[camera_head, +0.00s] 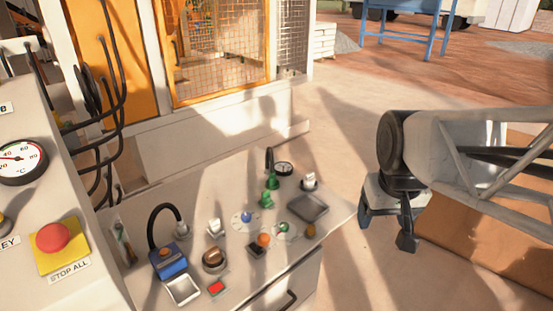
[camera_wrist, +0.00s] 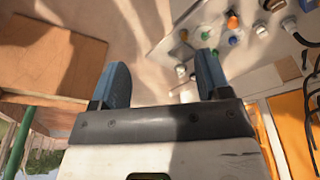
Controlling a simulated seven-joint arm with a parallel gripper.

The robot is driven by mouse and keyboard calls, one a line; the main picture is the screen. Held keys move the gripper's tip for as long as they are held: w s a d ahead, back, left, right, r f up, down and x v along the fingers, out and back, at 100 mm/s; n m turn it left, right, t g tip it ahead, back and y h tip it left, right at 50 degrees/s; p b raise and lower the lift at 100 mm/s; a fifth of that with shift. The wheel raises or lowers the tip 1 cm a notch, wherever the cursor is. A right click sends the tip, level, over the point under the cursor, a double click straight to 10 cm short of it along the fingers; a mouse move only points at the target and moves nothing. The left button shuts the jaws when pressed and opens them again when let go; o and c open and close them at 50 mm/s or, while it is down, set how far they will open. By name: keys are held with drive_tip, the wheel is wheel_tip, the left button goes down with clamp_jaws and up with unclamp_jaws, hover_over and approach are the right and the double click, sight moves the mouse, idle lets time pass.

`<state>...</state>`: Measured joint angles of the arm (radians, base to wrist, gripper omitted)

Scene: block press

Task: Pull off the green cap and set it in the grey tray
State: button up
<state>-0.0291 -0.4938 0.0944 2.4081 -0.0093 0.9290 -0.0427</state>
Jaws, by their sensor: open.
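A small green piece stands upright on the bench top in the head view, its rounded upper part, seemingly the green cap (camera_head: 271,182), just above a wider green lower part (camera_head: 266,201). I cannot tell where the cap ends. The shallow grey tray (camera_head: 307,208) lies to its right near the bench edge and looks empty. My gripper (camera_head: 387,227) is off the bench's right side, apart from both. In the wrist view its two blue-grey fingers (camera_wrist: 161,78) are spread with nothing between them. Small green items also show there beyond the right finger.
The bench top also carries a blue box (camera_head: 168,258), a white tray (camera_head: 183,290), a red button (camera_head: 216,288), an orange knob (camera_head: 263,240), a blue knob (camera_head: 246,216) and a small gauge (camera_head: 284,168). A control box with a red stop button (camera_head: 53,237) stands left. Floor right of the bench is open.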

drive_tip(key=w+a+n, duration=0.2)
drive_tip(key=w+a, duration=0.2)
drive_tip(key=w, duration=1)
drive_tip(key=n+g, duration=0.2)
drive_tip(key=n, duration=0.4)
hover_over(265, 191)
drive_tip(key=shift+d+f, duration=0.1)
drive_tip(key=shift+f, duration=15.4)
drive_tip(key=shift+s, duration=0.1)
drive_tip(key=shift+f, duration=0.1)
drive_tip(key=shift+f, duration=4.35)
